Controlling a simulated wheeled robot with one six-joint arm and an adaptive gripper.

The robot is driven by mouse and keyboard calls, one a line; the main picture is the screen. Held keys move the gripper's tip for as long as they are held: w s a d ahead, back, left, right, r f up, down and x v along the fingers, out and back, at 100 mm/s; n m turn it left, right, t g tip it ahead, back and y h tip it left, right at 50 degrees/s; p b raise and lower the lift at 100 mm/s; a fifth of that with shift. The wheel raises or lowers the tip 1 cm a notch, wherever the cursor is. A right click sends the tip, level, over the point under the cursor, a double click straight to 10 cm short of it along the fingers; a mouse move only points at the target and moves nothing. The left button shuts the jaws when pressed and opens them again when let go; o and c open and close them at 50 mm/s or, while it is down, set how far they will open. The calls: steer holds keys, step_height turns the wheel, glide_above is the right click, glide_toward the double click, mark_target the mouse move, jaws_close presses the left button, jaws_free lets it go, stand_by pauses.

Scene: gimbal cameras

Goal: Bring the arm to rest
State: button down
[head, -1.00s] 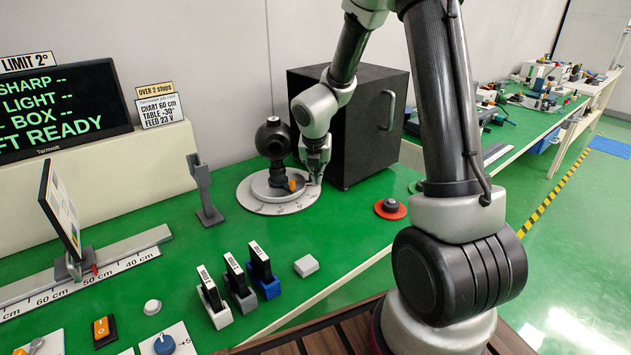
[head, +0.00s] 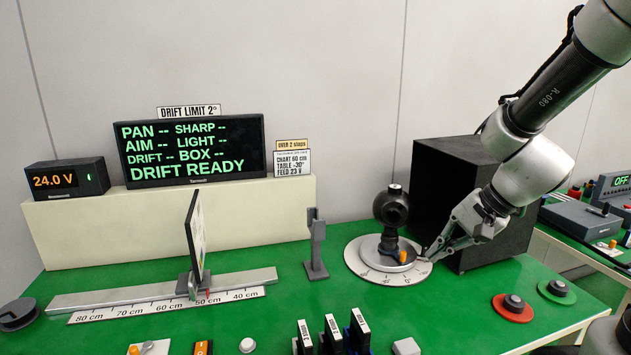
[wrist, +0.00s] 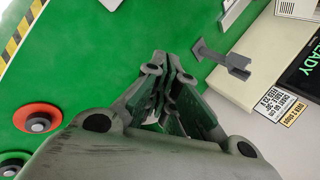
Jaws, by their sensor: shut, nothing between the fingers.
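My gripper (head: 430,256) is at the right of the round turntable (head: 362,267), low by its rim, with its fingers pointing down and left. In the head view I cannot tell whether the tips touch the rim. The fingers look closed together and empty in the wrist view (wrist: 168,65). My arm reaches in from the upper right, in front of the black box. A black ball-shaped gimbal camera (head: 391,208) stands on the turntable, just left of my gripper. An orange pointer (head: 403,257) sits at its base.
The black box (head: 440,190) stands close behind my gripper. Red (head: 513,306) and green (head: 557,290) bases with dark knobs lie to the right. A grey post (head: 316,250), chart panel (head: 194,235) and rail (head: 120,293) stand left. Open green bench lies between. The monitor reads "DRIFT READY" (head: 190,150).

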steer(key=s+d+r+n+h, duration=0.5)
steer(key=s+d+r+n, duration=0.3)
steer(key=s, duration=0.6)
step_height(320, 180, up, 2)
steer(key=d, duration=0.2)
steer(key=shift+s+d+n+t, duration=0.2)
steer(key=shift+d+n+t, duration=0.15)
steer(key=shift+n+t, duration=0.05)
steer(key=shift+r, duration=0.1)
